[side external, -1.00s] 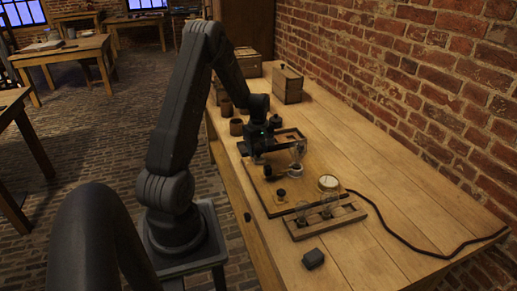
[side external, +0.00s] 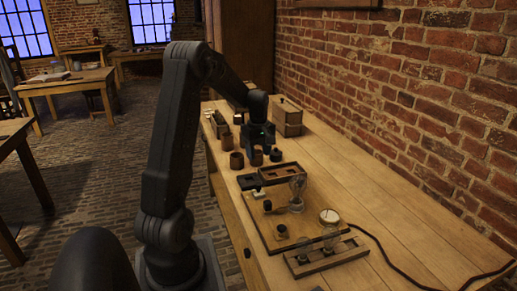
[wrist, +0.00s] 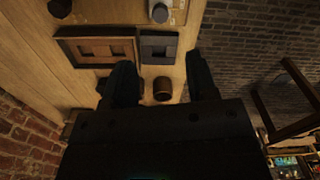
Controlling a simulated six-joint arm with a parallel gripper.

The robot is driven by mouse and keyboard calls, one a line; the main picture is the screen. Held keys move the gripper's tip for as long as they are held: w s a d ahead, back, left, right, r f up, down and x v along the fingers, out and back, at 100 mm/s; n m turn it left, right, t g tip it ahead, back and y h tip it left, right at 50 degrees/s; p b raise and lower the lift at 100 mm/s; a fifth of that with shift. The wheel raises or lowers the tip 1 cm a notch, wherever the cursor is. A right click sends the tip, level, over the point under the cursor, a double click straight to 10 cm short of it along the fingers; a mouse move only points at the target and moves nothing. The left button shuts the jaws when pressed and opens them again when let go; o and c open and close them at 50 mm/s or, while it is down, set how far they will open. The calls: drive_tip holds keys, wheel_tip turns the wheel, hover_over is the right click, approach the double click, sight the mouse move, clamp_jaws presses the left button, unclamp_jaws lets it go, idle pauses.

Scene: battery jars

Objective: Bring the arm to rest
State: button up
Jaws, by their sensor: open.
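My gripper (side external: 259,149) hangs over the far part of the bench, low above the dark cups, in the side view. In the wrist view my gripper (wrist: 160,82) has its two fingers wide apart with nothing held. A brown cup (wrist: 162,89) shows between the fingers, seemingly below them; I cannot tell the gap. The wooden base board (side external: 265,225) is nearer the camera, clear of my gripper. It carries a glass bulb (side external: 298,186) and a round dial (side external: 330,216).
Brown cups (side external: 237,160) stand close around my gripper. A two-opening wooden tray (side external: 284,173) and a dark block (side external: 249,182) lie just nearer. A jar rack (side external: 325,259) is at the front. A wooden box (side external: 287,118) stands behind. The bench's right side is largely clear.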

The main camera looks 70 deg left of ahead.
drive_tip(key=shift+r, duration=0.65)
drive_tip(key=w+d+r+m+t+y, duration=0.1)
drive_tip(key=d+r+m, duration=0.35)
drive_tip(key=d, duration=0.45)
drive_tip(key=w+d+r+m+t, duration=0.1)
drive_tip(key=d+r+m, duration=0.35)
drive_tip(key=d, duration=0.55)
drive_tip(key=s+d+m+t, duration=0.1)
drive_tip(key=s+d+m, duration=0.4)
drive_tip(key=d, duration=0.3)
drive_tip(key=s+d+r+m+t+h, duration=0.1)
drive_tip(key=s+d+m+t, duration=0.1)
drive_tip(key=s+d+m, duration=0.4)
drive_tip(key=d, duration=0.3)
drive_tip(key=shift+s+d+r+t, duration=0.15)
drive_tip(key=shift+s+r+t, duration=0.15)
drive_tip(key=shift+s, duration=0.05)
